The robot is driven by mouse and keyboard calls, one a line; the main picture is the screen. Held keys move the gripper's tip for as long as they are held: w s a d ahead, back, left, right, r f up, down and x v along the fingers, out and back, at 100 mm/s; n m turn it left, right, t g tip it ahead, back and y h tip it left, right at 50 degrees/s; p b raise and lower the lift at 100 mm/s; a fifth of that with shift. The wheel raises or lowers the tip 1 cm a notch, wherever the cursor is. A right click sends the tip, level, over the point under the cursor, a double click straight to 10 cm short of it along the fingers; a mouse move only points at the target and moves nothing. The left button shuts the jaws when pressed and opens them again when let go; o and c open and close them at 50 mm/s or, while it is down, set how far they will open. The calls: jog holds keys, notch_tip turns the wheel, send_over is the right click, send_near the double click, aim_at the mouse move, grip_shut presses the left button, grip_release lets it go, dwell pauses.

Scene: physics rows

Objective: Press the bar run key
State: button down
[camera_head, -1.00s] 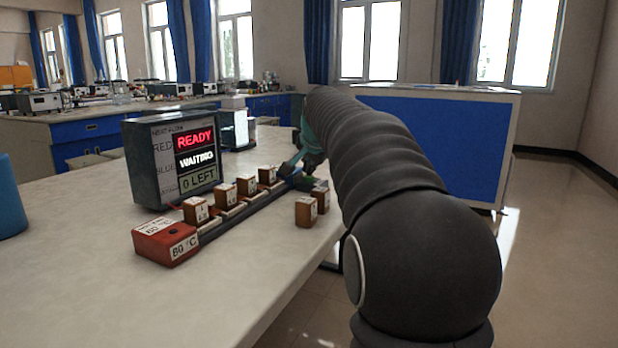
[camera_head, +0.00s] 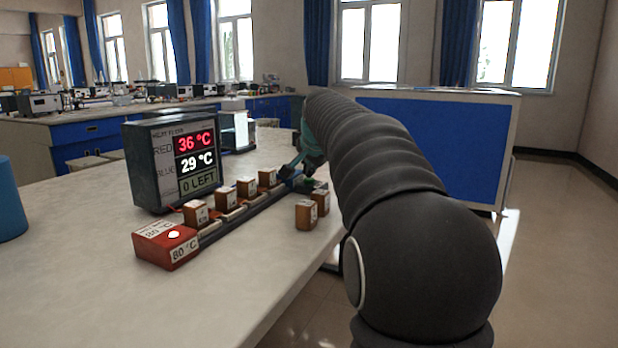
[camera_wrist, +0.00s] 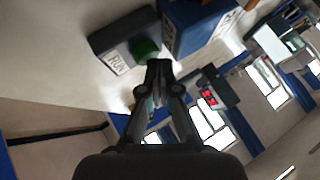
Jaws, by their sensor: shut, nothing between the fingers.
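The run key is a green button (camera_wrist: 145,48) on a dark box with a RUN label (camera_wrist: 117,62) in the wrist view. In the head view the green key (camera_head: 314,184) shows at the far right end of the bar, just below my gripper. My gripper (camera_wrist: 159,66) is shut and empty, its tips close to the green button in the picture; a small gap appears in the head view. The heat-flow display (camera_head: 196,160) reads red 36 °C, blue 29 °C and 0 LEFT. A white lamp glows on the red 80 °C block (camera_head: 160,249).
A dark bar (camera_head: 238,215) carries several brown blocks and ends at a blue block (camera_wrist: 185,28). Two loose brown blocks (camera_head: 306,215) stand near the table's right edge. A blue cylinder (camera_head: 10,200) is at far left. The front tabletop is clear.

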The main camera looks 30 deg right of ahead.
aim_at(310, 179)
jog(key=shift+r+p, duration=0.35)
jog(key=shift+r, duration=0.25)
jog(key=shift+r, duration=0.1)
notch_tip(310, 179, up, 5)
jog(key=p, duration=0.4)
jog(key=shift+p, duration=0.3)
dwell(0.4)
